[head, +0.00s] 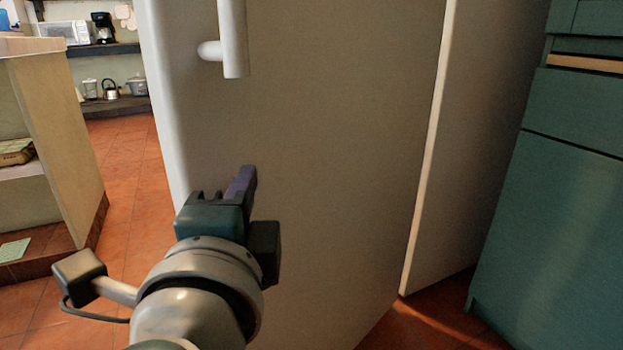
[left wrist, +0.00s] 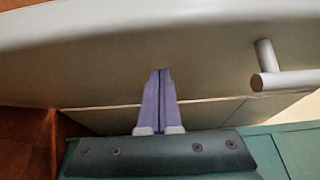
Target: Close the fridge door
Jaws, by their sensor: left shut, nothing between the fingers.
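The fridge door (head: 330,130) is the large white panel filling the middle of the head view, with its rounded free edge on the left. Its white bar handle (head: 232,40) is at the top; the door (left wrist: 200,50) and handle (left wrist: 265,65) also show in the left wrist view. My left gripper (head: 246,180) is in front of the door, below the handle, with its purple fingers (left wrist: 158,95) together and empty. I cannot tell whether the fingertips touch the door. A pale vertical edge and another white panel (head: 470,150) lie right of the door. My right gripper is not seen.
A teal cabinet (head: 560,190) stands close on the right. A wooden shelf unit (head: 75,150) is at the left. Bare terracotta floor (head: 125,180) lies between it and the door. Wall shelves with a kettle (head: 110,90) and coffee maker (head: 103,27) are far back.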

